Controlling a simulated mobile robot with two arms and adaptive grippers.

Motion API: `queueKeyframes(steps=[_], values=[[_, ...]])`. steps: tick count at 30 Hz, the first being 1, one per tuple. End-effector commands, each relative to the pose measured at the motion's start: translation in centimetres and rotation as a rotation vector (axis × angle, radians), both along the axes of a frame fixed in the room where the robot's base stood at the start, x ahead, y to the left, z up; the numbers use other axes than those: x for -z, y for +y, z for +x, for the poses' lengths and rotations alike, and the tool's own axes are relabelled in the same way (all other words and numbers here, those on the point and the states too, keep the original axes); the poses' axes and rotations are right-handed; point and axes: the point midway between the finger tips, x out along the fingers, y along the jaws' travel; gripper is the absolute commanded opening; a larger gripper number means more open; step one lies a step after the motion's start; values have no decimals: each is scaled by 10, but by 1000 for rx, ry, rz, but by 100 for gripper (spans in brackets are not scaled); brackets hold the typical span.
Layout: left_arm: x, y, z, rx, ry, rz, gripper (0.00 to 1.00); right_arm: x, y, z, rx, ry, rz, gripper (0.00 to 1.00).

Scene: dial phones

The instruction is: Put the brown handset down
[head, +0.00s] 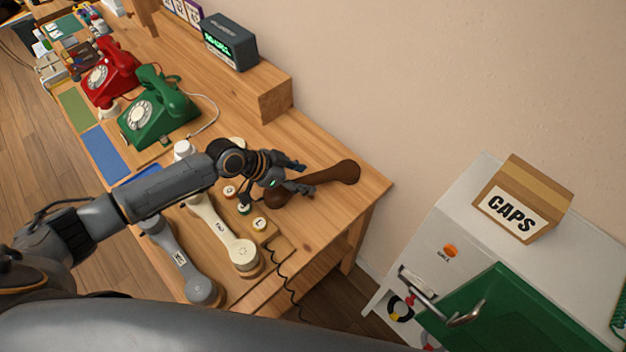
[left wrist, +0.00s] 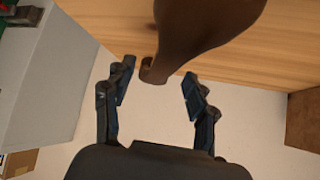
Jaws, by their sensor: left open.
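The brown handset (head: 338,177) appears to lie on the right end of the wooden desk, near its corner. Its far end is clear, and my gripper partly covers its near end. My left gripper (head: 303,178) is open beside and over the handset, with fingers apart. In the left wrist view the brown handset (left wrist: 205,25) shows large beyond the open fingers (left wrist: 158,90), not clasped between them. Whether a finger touches it I cannot tell. My right gripper is not in view.
A cream handset (head: 222,232) and a grey one (head: 182,262) lie at the near desk edge, with a dark coiled cord (head: 285,275). Green (head: 158,110) and red (head: 110,75) dial phones stand further left. A wooden ledge (head: 270,90) runs along the wall. A CAPS box (head: 522,200) sits on a white cabinet.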

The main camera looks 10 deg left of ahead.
Motion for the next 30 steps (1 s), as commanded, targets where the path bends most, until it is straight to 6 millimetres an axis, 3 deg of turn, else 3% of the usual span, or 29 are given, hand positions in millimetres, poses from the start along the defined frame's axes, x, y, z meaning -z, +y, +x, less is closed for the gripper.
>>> queueKeyframes(steps=[11, 19, 20, 28, 30], values=[[31, -22, 21, -1, 1, 0, 57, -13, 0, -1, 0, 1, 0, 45], [35, -24, 22, -1, 1, 0, 57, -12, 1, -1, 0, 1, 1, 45], [35, -24, 22, -1, 1, 0, 55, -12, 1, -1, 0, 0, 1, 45], [35, -24, 22, -1, 1, 0, 0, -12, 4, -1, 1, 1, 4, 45], [34, -24, 23, -1, -1, -2, 0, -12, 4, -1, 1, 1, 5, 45]])
